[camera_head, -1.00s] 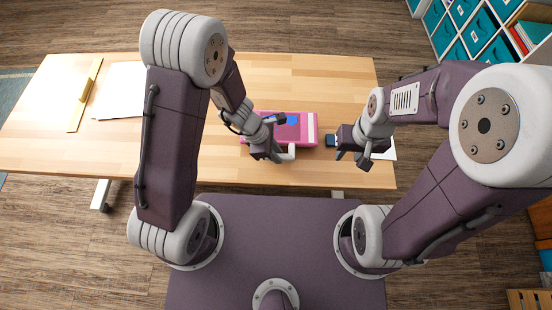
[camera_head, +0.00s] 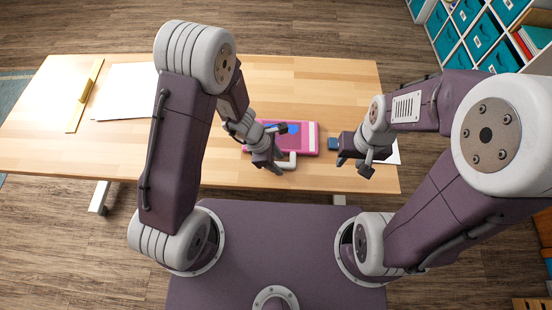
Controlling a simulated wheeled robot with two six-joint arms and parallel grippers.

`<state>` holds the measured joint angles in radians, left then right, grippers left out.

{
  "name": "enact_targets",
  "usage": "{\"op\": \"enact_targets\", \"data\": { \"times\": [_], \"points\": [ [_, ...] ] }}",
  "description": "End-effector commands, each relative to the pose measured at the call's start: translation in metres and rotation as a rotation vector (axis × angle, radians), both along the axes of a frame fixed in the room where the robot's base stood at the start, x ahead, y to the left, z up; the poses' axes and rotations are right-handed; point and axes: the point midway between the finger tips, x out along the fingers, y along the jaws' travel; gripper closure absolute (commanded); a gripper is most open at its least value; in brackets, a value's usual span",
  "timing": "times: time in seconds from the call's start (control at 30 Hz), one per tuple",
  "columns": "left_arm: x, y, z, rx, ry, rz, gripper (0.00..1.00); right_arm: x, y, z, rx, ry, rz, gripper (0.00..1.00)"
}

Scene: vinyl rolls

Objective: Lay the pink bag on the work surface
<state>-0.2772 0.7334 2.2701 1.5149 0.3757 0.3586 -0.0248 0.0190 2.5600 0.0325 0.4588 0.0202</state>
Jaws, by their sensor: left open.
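The pink bag (camera_head: 308,138), with a blue patch and a pale stripe, appears to lie flat on the wooden work surface (camera_head: 225,175), near its front edge. My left gripper (camera_head: 273,163) is open at the bag's front left side. It hides part of the bag, and I cannot tell whether it touches it. A pale bent piece (camera_head: 289,160) shows beside the gripper; I cannot tell if it belongs to the bag. My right gripper (camera_head: 354,167) is to the right of the bag, apart from it, and looks open and empty.
A small dark blue object (camera_head: 333,143) lies between the bag and my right gripper. White paper (camera_head: 394,153) shows behind that gripper. More white sheets (camera_head: 125,90) and a yellow strip (camera_head: 85,94) lie at the left. The table's back middle is clear.

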Motion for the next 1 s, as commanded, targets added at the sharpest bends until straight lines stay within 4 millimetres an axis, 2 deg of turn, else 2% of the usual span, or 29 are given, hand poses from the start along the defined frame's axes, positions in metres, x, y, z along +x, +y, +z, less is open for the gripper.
{"op": "enact_targets", "data": {
  "times": [0.17, 0.3, 0.43, 0.6, 0.87, 0.93, 1.0],
  "points": [
    [0.001, 0.011, 0.035, -0.001, -0.002, 0.003, 0.57, 0.0, 0.0, 0.023, 0.0, 0.0, 0.0, 0.62],
    [0.001, 0.025, 0.072, -0.001, -0.003, 0.002, 0.57, 0.0, 0.0, 0.043, 0.0, 0.0, 0.0, 0.62],
    [0.001, 0.036, 0.097, -0.002, -0.002, 0.002, 0.57, 0.0, 0.0, 0.056, 0.0, 0.0, 0.0, 0.62],
    [0.0, 0.045, 0.113, -0.001, -0.001, 0.001, 0.57, 0.0, 0.0, 0.063, 0.0, 0.0, 0.0, 0.62],
    [-0.001, 0.046, 0.114, 0.0, -0.001, -0.002, 0.57, 0.0, 0.0, 0.062, 0.0, 0.0, 0.0, 0.62],
    [-0.003, 0.05, 0.119, 0.011, -0.028, -0.071, 0.57, 0.0, 0.0, 0.062, 0.0, 0.0, 0.0, 0.62],
    [-0.011, 0.063, 0.133, 0.05, -0.108, -0.279, 0.57, 0.0, 0.0, 0.062, 0.0, 0.0, 0.0, 0.62]
  ]
}}
